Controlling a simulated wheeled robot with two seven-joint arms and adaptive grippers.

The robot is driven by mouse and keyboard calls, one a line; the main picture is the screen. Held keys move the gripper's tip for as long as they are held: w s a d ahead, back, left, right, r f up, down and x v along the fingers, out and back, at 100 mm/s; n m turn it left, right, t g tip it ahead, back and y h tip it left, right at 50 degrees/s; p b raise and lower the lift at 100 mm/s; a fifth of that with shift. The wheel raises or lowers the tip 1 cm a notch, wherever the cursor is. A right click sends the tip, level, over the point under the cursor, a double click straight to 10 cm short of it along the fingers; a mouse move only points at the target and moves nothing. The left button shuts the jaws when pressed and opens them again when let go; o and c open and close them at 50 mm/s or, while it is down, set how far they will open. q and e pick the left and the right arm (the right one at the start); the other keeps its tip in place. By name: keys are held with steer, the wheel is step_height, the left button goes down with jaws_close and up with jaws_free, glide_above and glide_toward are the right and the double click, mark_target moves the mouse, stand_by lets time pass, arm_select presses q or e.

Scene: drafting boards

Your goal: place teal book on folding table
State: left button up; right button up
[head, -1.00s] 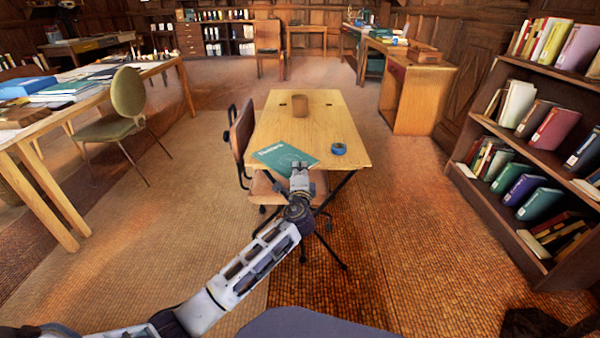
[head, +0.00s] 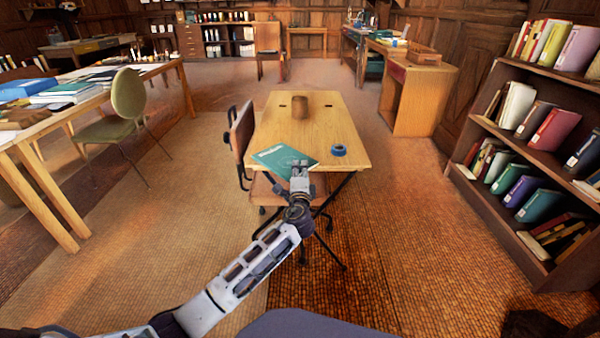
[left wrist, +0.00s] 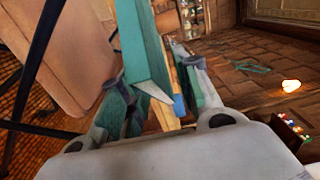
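The teal book (head: 284,160) lies flat on the near left corner of the light wooden folding table (head: 318,132), and its near left part reaches to the table's edge. My left gripper (head: 301,165) is at the book's near edge, with its fingers spread apart. In the left wrist view the teal book (left wrist: 143,48) shows nearly edge-on between the two open fingers (left wrist: 155,85); I cannot tell whether either finger touches it. My right gripper is not in view.
A blue tape roll (head: 338,150) sits right of the book, and a brown cylindrical holder (head: 300,106) stands farther back. A chair (head: 241,132) is at the table's left side. A bookcase (head: 530,150) stands at right. The table's middle is clear.

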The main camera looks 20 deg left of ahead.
arm_select(q)
steer(key=shift+r, duration=0.15)
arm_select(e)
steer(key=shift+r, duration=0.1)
arm_select(q)
steer(key=shift+p+v, duration=0.4)
steer(key=shift+v, duration=0.9)
steer(key=p+v, duration=0.1)
steer(key=v, duration=0.8)
steer(key=shift+s+p, duration=0.25)
steer(key=shift+p, duration=0.15)
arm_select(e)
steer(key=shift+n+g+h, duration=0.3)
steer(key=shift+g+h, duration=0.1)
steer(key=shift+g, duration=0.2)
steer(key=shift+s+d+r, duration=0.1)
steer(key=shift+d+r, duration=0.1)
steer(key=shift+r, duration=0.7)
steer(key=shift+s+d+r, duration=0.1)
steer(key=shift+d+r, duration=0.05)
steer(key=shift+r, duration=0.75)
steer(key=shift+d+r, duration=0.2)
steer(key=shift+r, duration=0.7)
